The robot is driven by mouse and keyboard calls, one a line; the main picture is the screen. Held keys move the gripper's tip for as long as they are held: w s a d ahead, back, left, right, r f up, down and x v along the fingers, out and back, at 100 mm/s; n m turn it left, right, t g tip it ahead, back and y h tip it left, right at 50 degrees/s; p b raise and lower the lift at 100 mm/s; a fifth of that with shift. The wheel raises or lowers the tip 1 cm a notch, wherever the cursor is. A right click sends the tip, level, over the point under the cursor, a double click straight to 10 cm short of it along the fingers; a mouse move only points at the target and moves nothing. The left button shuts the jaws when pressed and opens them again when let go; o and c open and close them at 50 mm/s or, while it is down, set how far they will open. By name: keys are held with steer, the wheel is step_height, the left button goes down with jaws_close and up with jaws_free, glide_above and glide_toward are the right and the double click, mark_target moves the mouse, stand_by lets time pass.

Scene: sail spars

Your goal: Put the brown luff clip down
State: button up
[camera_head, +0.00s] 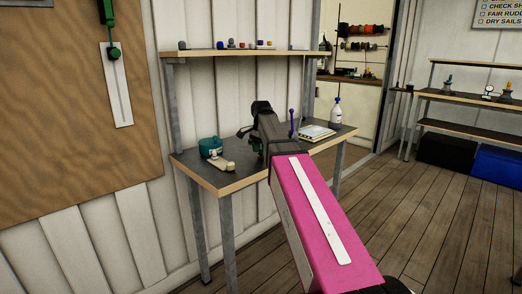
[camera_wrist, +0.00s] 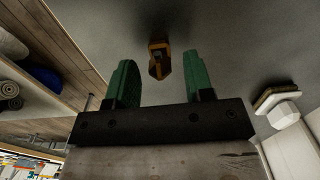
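The brown luff clip (camera_wrist: 159,60) shows in the wrist view as a small orange-brown piece with a dark middle. It appears to be on the grey bench top (camera_wrist: 230,45), just beyond my fingertips and roughly in line with the gap between them. My gripper (camera_wrist: 157,80) has its two green fingers wide apart, with nothing between them. In the head view my gripper (camera_head: 262,147) is over the workbench (camera_head: 190,162), mostly hidden by my own arm. The clip cannot be made out there.
On the bench, a teal-green item (camera_head: 210,147) and a cream block (camera_head: 222,166) stand left of my gripper. A purple-handled tool (camera_head: 292,124), a paper stack (camera_head: 316,132) and a white bottle (camera_head: 335,113) stand right. A shelf (camera_head: 245,54) with small items hangs above.

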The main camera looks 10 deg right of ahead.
step_height(320, 180, up, 12)
steer(key=shift+r, duration=0.15)
stand_by(0.7)
